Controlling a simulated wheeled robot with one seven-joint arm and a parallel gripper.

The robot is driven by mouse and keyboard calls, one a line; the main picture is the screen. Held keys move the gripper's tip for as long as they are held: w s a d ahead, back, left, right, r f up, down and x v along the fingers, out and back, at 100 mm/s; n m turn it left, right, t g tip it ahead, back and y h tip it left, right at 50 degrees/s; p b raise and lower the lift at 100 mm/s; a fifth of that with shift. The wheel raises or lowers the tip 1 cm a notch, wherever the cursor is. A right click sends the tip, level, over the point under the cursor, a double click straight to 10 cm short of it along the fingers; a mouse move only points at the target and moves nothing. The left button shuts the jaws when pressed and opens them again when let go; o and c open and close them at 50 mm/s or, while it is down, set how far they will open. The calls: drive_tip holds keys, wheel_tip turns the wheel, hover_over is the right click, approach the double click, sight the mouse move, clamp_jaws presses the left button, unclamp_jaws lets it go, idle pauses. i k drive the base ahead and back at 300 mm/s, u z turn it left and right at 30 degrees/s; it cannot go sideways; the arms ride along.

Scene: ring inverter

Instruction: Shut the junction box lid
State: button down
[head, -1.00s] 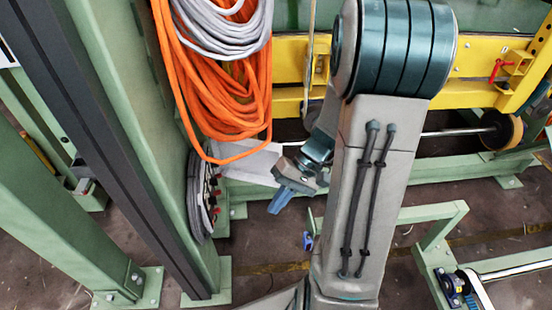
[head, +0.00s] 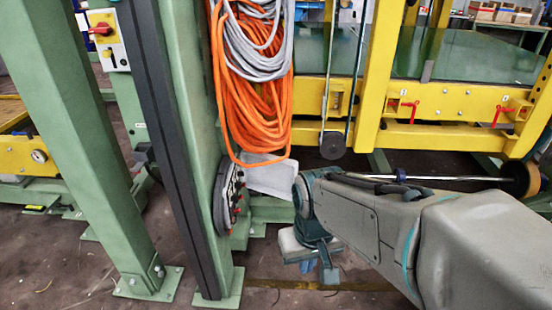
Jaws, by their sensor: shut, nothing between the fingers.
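The junction box (head: 229,195) is a dark grey, rounded housing on the side of the green post, seen nearly edge-on, with red and dark fittings on its face. A pale grey flat panel (head: 272,178) sticks out to the right beside it, partly behind the cables; it looks like the lid standing open, but the hinge is hidden. My gripper (head: 330,276) is to the right of the box and lower than the panel, pointing down. It is shut and empty, apart from both box and panel.
Orange cables (head: 255,110) and grey cables (head: 262,45) hang just above the box and panel. A green post (head: 85,130) stands at left. A yellow frame (head: 450,100) with a horizontal shaft (head: 450,179) is behind my arm. The floor below the box is open.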

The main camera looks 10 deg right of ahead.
sight(277, 179)
drive_tip(key=z, duration=0.75)
drive_tip(key=i, duration=1.05)
drive_tip(key=u, duration=0.8)
